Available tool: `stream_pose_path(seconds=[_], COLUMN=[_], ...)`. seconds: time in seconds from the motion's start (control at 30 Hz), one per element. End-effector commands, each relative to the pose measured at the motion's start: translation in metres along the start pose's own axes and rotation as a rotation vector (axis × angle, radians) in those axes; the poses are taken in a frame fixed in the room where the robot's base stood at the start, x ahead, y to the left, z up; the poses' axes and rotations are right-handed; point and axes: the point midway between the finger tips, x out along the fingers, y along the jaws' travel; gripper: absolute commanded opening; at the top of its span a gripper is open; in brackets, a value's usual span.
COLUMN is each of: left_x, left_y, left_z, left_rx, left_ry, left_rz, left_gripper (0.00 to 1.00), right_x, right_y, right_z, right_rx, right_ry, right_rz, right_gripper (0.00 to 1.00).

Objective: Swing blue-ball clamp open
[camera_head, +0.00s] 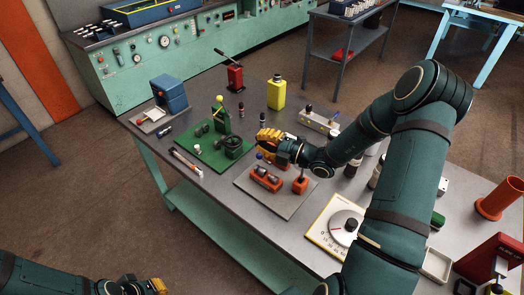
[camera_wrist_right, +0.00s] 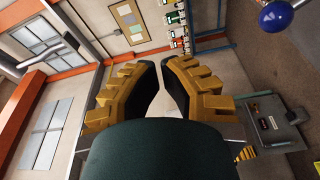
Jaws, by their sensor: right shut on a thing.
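The blue ball (camera_head: 259,156) is the knob of a clamp lever by the orange clamp block (camera_head: 266,178) on a grey plate. It also shows in the right wrist view (camera_wrist_right: 275,15) at the top right on a thin metal rod, outside the fingers. My right gripper (camera_head: 269,138), with yellow fingers, is just beyond and right of the ball. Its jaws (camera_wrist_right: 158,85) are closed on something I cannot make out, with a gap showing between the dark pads. My left gripper (camera_head: 157,287) is low at the bottom left, away from the clamp; its jaws are unclear.
A green fixture plate (camera_head: 205,155) lies left of the clamp plate (camera_head: 281,203). A second orange piece (camera_head: 300,186) stands on the clamp plate. A yellow bottle (camera_head: 276,93) and a red lever device (camera_head: 235,77) stand behind. A dial board (camera_head: 338,227) lies in front right.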

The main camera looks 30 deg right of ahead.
Motion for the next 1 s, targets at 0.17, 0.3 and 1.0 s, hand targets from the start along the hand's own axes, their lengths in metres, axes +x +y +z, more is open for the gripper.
stream_pose_path(seconds=[0.17,0.3,1.0], left_x=[0.0,0.0,0.008], left_y=[0.0,0.0,-0.003], left_z=[0.0,0.0,0.002], left_rx=[0.0,0.0,0.001], left_ry=[0.0,0.0,-0.001], left_rz=[0.0,0.0,-0.001], left_gripper=[0.0,0.0,0.0], right_x=[0.001,0.001,0.012], right_y=[0.019,0.023,-0.015], right_z=[-0.002,-0.003,-0.037], right_rx=[-0.001,0.0,-0.118], right_ry=[0.0,0.0,0.121], right_rz=[0.0,0.0,-0.111], right_gripper=[0.0,0.0,0.0])
